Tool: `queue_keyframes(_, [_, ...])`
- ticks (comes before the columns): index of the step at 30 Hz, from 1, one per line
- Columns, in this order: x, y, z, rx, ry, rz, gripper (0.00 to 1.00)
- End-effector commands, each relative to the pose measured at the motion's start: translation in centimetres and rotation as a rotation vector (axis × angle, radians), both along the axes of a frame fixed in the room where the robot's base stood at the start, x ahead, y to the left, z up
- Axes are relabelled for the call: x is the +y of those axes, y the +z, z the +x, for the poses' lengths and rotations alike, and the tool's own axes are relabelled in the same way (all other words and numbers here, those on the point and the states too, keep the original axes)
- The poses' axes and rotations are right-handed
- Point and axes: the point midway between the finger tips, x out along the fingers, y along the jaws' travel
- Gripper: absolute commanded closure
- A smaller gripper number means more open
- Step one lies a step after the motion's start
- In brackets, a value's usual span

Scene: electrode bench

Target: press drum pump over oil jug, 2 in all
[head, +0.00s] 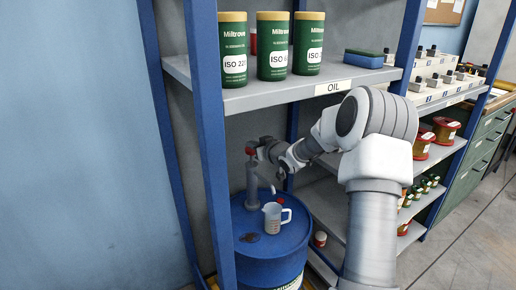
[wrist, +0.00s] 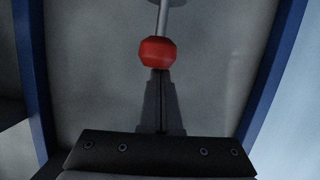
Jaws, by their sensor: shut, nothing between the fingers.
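The grey drum pump (head: 252,188) stands upright on the blue drum (head: 262,268). Its red knob (head: 250,151) sits on top, and a short spout points right toward the jug. The clear oil jug (head: 273,218) stands on the drum top, close to the spout's end; I cannot tell how much oil it holds. My gripper (head: 259,151) is beside the pump's top. In the wrist view my gripper (wrist: 160,72) is shut and empty, its fingertips at the edge of the red knob (wrist: 158,52). I cannot tell whether they touch it.
The shelf (head: 290,91) marked OIL, with several green cans (head: 272,46) and a blue sponge (head: 364,59), is above the drum. A blue upright (head: 212,150) stands at its left. Red spools (head: 445,130) are on the right shelves.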

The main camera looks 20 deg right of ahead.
Motion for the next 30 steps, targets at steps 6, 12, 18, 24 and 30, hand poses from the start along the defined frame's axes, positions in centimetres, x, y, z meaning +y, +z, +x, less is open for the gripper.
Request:
queue_keyframes(6, [-0.5, 2.0, -3.6, -0.003, -0.001, -0.002, 1.00])
queue_keyframes(12, [-1.1, 3.0, -7.0, -0.007, 0.000, -0.001, 1.00])
queue_keyframes(18, [-1.4, 3.5, -8.9, -0.008, 0.001, -0.001, 1.00])
queue_keyframes(24, [-1.5, 3.5, -9.3, -0.009, 0.001, 0.000, 1.00])
queue_keyframes(30, [-1.5, 3.5, -9.3, -0.010, 0.001, -0.001, 1.00])
